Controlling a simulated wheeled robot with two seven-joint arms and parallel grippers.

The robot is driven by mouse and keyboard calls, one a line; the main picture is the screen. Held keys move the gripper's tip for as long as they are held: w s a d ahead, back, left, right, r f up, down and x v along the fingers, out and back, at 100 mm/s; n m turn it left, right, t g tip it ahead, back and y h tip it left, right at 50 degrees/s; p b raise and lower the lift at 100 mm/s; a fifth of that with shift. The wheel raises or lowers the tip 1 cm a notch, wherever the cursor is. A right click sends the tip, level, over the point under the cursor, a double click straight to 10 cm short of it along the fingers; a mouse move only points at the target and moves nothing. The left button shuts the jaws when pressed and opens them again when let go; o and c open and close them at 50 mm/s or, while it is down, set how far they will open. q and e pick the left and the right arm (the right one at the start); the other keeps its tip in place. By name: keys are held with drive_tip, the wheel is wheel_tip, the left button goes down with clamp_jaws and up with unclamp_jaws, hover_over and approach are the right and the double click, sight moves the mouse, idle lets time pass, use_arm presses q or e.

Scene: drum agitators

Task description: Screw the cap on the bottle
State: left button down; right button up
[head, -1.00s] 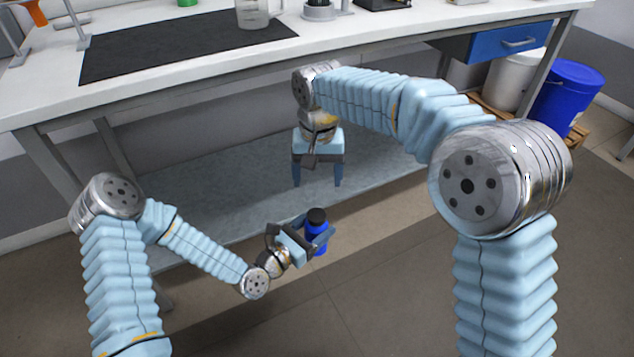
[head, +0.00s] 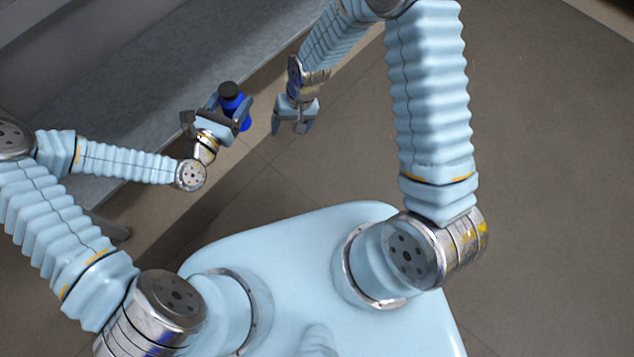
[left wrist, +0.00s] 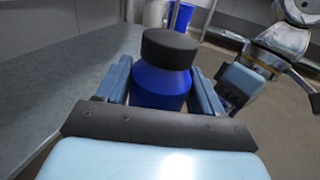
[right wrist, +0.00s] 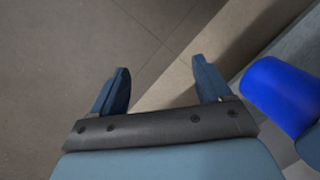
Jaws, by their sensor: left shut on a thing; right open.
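A blue bottle (head: 244,122) with a black cap (head: 229,90) is held in my left gripper (head: 233,112). In the left wrist view the bottle body (left wrist: 160,88) stands between the two fingers. The black cap (left wrist: 170,48) sits on its top; how tightly it is seated I cannot tell. My right gripper (head: 289,128) is open and empty, to the right of the bottle and apart from it. In the right wrist view its fingers (right wrist: 160,66) are spread over bare floor. A blue cylinder, apparently the bottle body (right wrist: 280,95), shows at the right there, with its cap not visible.
A grey lower shelf (head: 165,95) of the bench runs behind and left of the bottle. In the left wrist view a blue bin (left wrist: 183,15) and a white bin (left wrist: 155,13) stand far back. The floor (head: 550,150) to the right is clear.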

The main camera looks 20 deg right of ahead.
drive_tip(key=s+d+f, duration=0.1)
drive_tip(key=s+f, duration=0.2)
drive_tip(key=s, duration=0.5)
drive_tip(key=s+d+f+y, duration=0.1)
drive_tip(key=s+f, duration=0.3)
drive_tip(key=s, duration=0.4)
drive_tip(key=shift+d+f+m, duration=0.25)
drive_tip(key=shift+m, duration=0.05)
use_arm(q)
drive_tip(key=shift+r, duration=0.1)
